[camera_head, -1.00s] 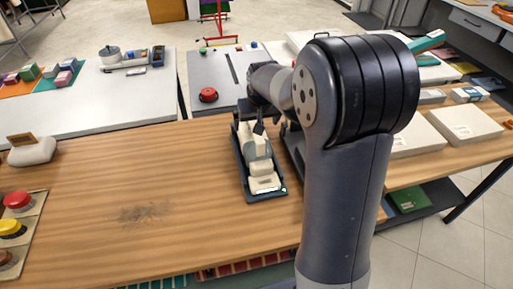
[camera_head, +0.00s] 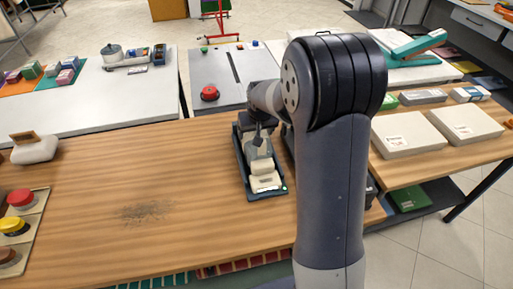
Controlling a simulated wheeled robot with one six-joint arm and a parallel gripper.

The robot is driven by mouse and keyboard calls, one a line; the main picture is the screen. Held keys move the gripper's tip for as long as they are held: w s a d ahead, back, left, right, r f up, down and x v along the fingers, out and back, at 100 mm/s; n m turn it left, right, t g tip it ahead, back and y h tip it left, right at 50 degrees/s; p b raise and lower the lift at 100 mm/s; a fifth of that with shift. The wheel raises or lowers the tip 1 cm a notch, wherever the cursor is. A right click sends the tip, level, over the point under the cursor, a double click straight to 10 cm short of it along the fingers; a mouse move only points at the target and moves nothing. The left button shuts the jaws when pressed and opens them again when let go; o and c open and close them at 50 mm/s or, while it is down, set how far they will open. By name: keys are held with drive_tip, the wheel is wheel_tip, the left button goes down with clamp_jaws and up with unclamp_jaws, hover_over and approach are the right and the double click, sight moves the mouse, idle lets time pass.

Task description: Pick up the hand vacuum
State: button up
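The hand vacuum (camera_head: 264,174) is a cream-coloured device lying in a dark tray-like dock (camera_head: 252,194) on the wooden table, just left of my upright arm. A small green light shows at the dock's near right corner. My gripper (camera_head: 259,138) is at the far end of the vacuum, over or against its upper part. My arm partly covers this area, and the fingers are dark and small, so I cannot tell whether they are open or touching the vacuum.
A dark dust patch (camera_head: 145,212) lies on the wooden table (camera_head: 100,180), whose middle left is bare. Colored round brushes or knobs (camera_head: 14,227) sit at the left edge, and a white pad with a brown handle (camera_head: 34,147) behind them. White boxes (camera_head: 408,134) lie right of my arm.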

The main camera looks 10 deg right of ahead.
drive_tip(key=shift+w, duration=0.1)
drive_tip(key=c, duration=1.6)
